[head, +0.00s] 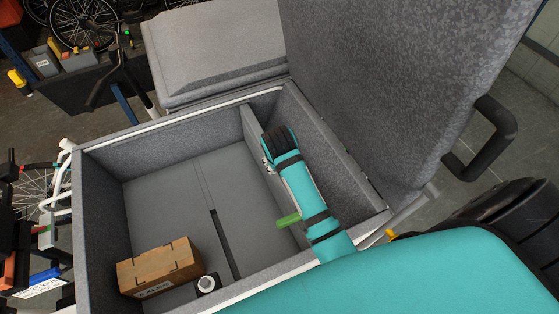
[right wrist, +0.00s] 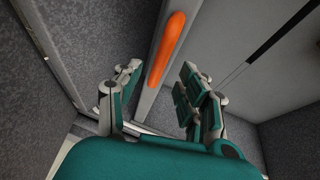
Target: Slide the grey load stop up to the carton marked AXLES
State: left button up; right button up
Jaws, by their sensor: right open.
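The grey load stop (head: 251,129) appears as an upright panel across the box, partly hidden by my right arm. In the right wrist view, an orange handle (right wrist: 167,48) lies along the top of this panel (right wrist: 145,104). My right gripper (right wrist: 160,74) is open, with its fingers either side of the panel and handle; contact cannot be told. In the head view it (head: 267,164) is mostly hidden. My left gripper is not in view.
A dark slot (head: 225,243) runs along the box floor (head: 180,205) between panel and carton. A short green bar (head: 288,220) shows beside my arm. The raised lid (head: 400,70) stands at the right.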

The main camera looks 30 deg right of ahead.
jog(key=shift+x, duration=1.15)
jog(key=shift+w+d+f, duration=0.1)
jog(key=shift+w+f, duration=0.1)
jog(key=shift+f, duration=0.35)
jog(key=c, duration=0.8)
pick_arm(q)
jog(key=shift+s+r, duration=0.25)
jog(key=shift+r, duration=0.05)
pick_arm(e)
grip_shut()
